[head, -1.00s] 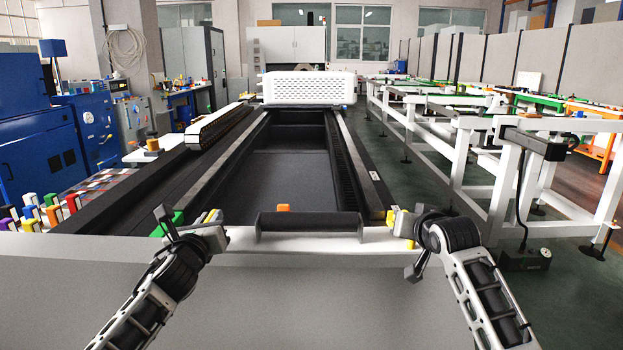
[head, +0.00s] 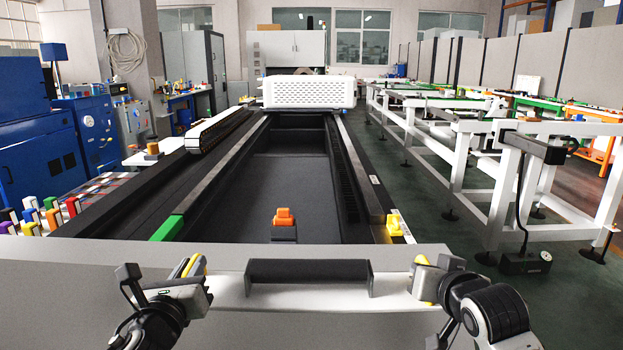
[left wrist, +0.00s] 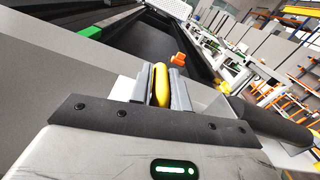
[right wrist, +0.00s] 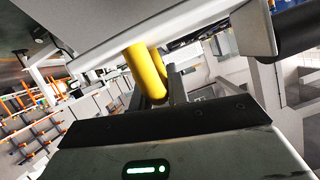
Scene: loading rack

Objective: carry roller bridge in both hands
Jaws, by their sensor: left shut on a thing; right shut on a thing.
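The roller bridge is a black roller (head: 308,270) on a pale bar with upright end brackets (head: 380,284), and it has yellow grips at its ends. It lies level across the front of the head view, close to me. My left gripper (head: 190,268) is shut on the left yellow grip (left wrist: 160,85), seen between its fingers in the left wrist view. My right gripper (head: 424,276) is shut on the right yellow grip (right wrist: 146,72). The roller also shows in both wrist views, at the right edge (left wrist: 265,122) (right wrist: 290,28).
A long dark machine bed (head: 285,185) runs away from me, with an orange piece (head: 284,217), a green block (head: 167,228) and a yellow block (head: 394,226) at its near end. A pale panel (head: 100,262) is in front. White rack frames (head: 500,165) stand right, beyond a green floor.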

